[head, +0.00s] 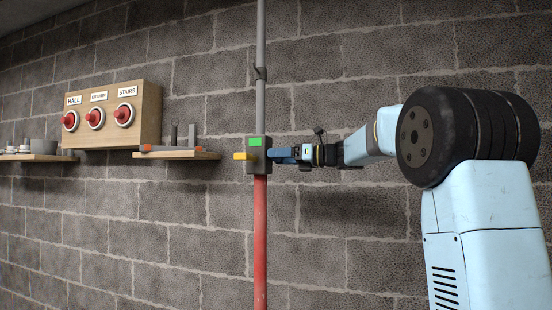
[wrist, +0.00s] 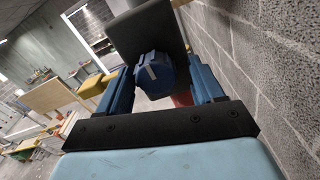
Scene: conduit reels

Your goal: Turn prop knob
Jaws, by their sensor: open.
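A dark box (head: 251,167) with a green patch sits on an upright prop, whose pole is grey above and red below (head: 260,240). In the wrist view a dark blue faceted knob (wrist: 153,72) with a pale mark stands out from the dark face of the box (wrist: 150,28). My gripper (head: 284,155) is at the right side of the box. In the wrist view its blue fingers (wrist: 160,88) are open, one on each side of the knob. A gap shows beside the left finger; contact on the right is unclear. In the head view the fingers hide the knob.
A yellow piece (head: 240,156) sticks out left of the box. A wooden panel (head: 150,115) with several red knobs labelled HALL, KITCHEN and STAIRS hangs on the block wall. A shelf (head: 185,156) with small items lies between panel and prop.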

